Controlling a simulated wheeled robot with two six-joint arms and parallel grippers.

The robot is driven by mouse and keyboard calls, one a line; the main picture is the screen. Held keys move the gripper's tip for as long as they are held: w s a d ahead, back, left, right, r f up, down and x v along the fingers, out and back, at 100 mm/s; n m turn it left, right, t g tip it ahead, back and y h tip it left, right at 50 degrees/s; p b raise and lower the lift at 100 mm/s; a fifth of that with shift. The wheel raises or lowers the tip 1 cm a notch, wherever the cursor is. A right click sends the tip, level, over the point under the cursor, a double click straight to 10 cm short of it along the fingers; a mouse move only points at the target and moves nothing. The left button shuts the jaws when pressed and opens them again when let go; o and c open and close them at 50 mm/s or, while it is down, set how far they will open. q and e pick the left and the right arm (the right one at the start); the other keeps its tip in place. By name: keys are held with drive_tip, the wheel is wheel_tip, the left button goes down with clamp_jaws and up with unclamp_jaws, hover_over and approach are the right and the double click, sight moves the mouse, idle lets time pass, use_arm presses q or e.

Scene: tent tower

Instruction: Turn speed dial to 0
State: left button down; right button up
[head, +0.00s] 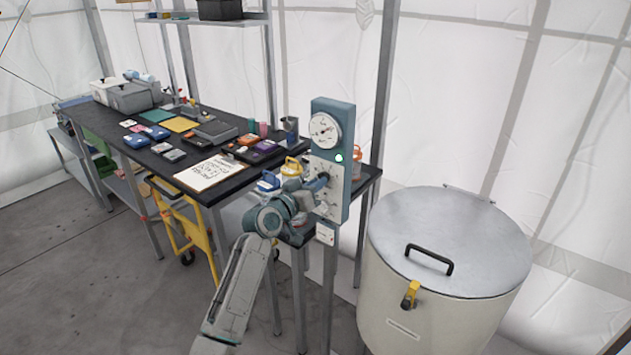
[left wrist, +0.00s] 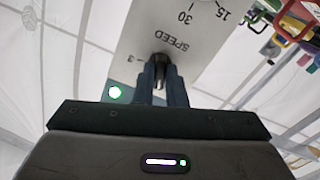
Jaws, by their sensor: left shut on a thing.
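The control panel (head: 330,150) is a teal upright board with pale plates, a round gauge (head: 324,130) near its top and a lit green lamp (head: 338,157). My left gripper (head: 318,183) reaches the panel's lower plate from the left and covers part of it. In the left wrist view my left gripper (left wrist: 160,78) is shut on the dark speed dial (left wrist: 160,60), just by the printed word SPEED. The numbers 30 and 15 show on the plate (left wrist: 190,30) beyond it. The dial's pointer is hidden by the fingers. My right gripper is not in view.
A black-topped workbench (head: 95,125) with many small items and a clipboard (head: 210,173) stands behind and left of the panel. A large pale drum (head: 440,320) with a grey lid stands close to the panel's right. Open floor (head: 90,290) lies at the left front.

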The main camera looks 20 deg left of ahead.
use_arm(q)
drive_tip(key=n+p, duration=0.5)
drive_tip(key=n, duration=0.5)
drive_tip(key=shift+n, duration=0.3)
drive_tip(key=shift+p, duration=0.3)
drive_tip(key=c, duration=1.5)
unclamp_jaws()
